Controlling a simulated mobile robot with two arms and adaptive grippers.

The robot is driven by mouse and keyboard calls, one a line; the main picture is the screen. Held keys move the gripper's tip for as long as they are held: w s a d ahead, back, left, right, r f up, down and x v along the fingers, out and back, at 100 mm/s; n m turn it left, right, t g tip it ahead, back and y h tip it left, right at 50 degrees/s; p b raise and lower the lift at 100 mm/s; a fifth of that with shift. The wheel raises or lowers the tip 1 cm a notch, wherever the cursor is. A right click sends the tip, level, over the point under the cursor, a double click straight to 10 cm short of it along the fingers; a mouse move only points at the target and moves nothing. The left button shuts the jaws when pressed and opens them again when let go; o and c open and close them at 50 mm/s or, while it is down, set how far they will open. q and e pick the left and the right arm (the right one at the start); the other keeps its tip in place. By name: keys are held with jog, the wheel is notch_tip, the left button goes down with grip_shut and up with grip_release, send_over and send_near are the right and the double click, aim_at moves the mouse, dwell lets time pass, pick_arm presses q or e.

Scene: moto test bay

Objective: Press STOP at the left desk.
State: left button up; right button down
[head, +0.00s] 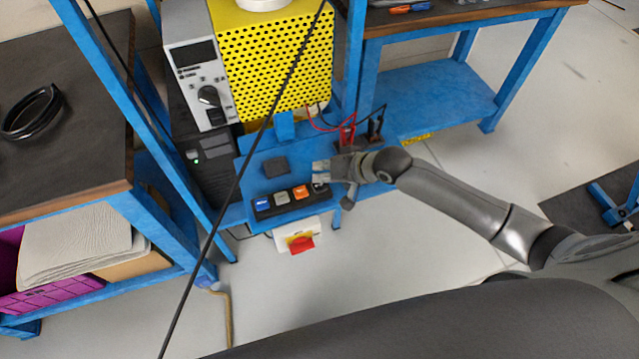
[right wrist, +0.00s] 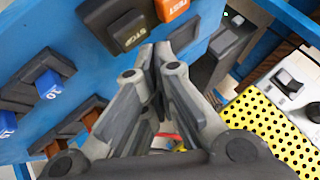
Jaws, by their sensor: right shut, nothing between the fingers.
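My right gripper (head: 322,172) is shut and empty. In the right wrist view its fingertips (right wrist: 160,50) lie close beside the STOP button's lower right edge. I cannot tell whether they touch it. My left gripper is out of view.
A blue panel (head: 258,170) carries the box. A yellow perforated cabinet (head: 275,50) and a grey control unit (head: 200,85) stand behind. Red leads (head: 347,130) are close to my right wrist. A red switch (head: 300,243) is below the box. Blue posts frame the desk.

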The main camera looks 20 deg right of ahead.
dwell(0.7)
jog(key=shift+f, duration=0.4)
jog(key=shift+f, duration=0.55)
dwell(0.5)
dwell(0.3)
jog(key=shift+r+p, duration=0.95)
jog(key=shift+p, duration=0.05)
notch_tip(320, 180, up, 5)
jog(key=p, duration=0.5)
jog(key=shift+r+p, duration=0.1)
jog(key=shift+p, duration=0.25)
